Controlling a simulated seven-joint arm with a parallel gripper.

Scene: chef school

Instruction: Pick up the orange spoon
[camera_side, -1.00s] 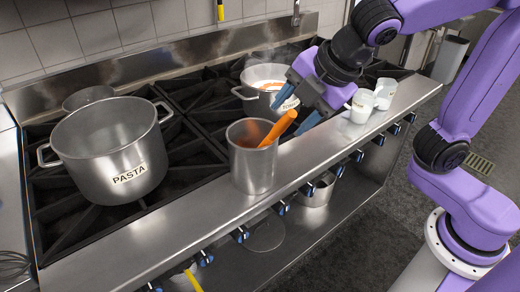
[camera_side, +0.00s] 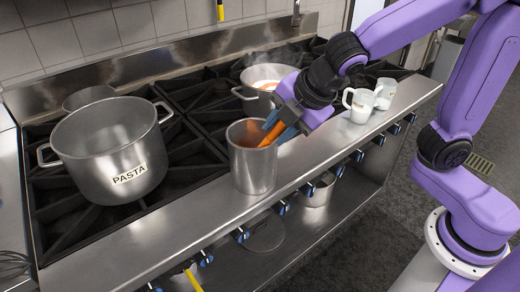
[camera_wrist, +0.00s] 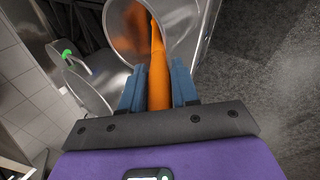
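The orange spoon (camera_side: 285,136) stands tilted in a tall metal pot (camera_side: 252,168) on the stove's front ledge. Its handle leans out over the rim to the right; its lower end is hidden inside in the side view. My gripper (camera_side: 273,129) is at the handle, just above the pot's right rim. In the wrist view, my gripper's blue fingers (camera_wrist: 157,82) lie close along both sides of the spoon's handle (camera_wrist: 159,88) and appear shut on it. The spoon runs on into the pot's mouth (camera_wrist: 127,28).
A large pot labelled PASTA (camera_side: 108,165) stands on the burners to the left. A smaller steaming pot (camera_side: 254,82) is behind my gripper. White mugs (camera_side: 361,106) stand on the ledge to the right. The ledge (camera_side: 150,228) left of the metal pot is clear.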

